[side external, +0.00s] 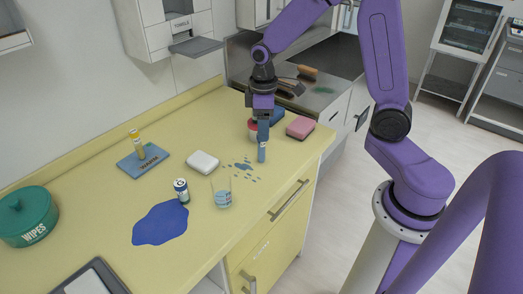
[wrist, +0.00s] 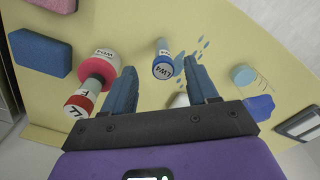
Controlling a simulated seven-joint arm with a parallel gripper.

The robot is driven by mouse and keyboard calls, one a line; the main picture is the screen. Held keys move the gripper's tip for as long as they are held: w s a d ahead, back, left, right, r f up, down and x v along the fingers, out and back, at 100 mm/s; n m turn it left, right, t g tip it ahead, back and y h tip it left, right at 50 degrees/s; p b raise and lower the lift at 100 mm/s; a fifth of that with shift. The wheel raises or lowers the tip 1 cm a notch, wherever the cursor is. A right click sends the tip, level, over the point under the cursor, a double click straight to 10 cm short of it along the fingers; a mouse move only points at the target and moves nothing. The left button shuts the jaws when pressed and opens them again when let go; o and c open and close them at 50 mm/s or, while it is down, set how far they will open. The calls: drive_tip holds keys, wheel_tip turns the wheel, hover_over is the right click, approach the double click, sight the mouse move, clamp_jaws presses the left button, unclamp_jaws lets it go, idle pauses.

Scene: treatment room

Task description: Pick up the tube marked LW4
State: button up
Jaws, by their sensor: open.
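The tube marked LW4 (wrist: 163,62) has a blue and white top and stands upright on the yellow counter in the wrist view. In the side view, a blue tube (side external: 262,152) stands directly below my gripper (side external: 263,138). My gripper (wrist: 160,67) is open and points down, with nothing held. In the wrist view, the LW4 top lies between the two blue fingertips, with space on both sides. I cannot tell how far the fingertips are above it.
A pink sponge (side external: 301,127), white box (side external: 202,162), can (side external: 181,190) and glass (side external: 221,191) stand around. Blue spill (side external: 160,223) lies front left.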

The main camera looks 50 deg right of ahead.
sight(261, 146)
drive_tip(key=shift+w+a+f, duration=0.1)
drive_tip(key=shift+a+f, duration=0.05)
drive_tip(key=shift+f, duration=1.7)
drive_tip(key=shift+a+f, duration=0.15)
drive_tip(key=shift+f, duration=1.7)
clamp_jaws()
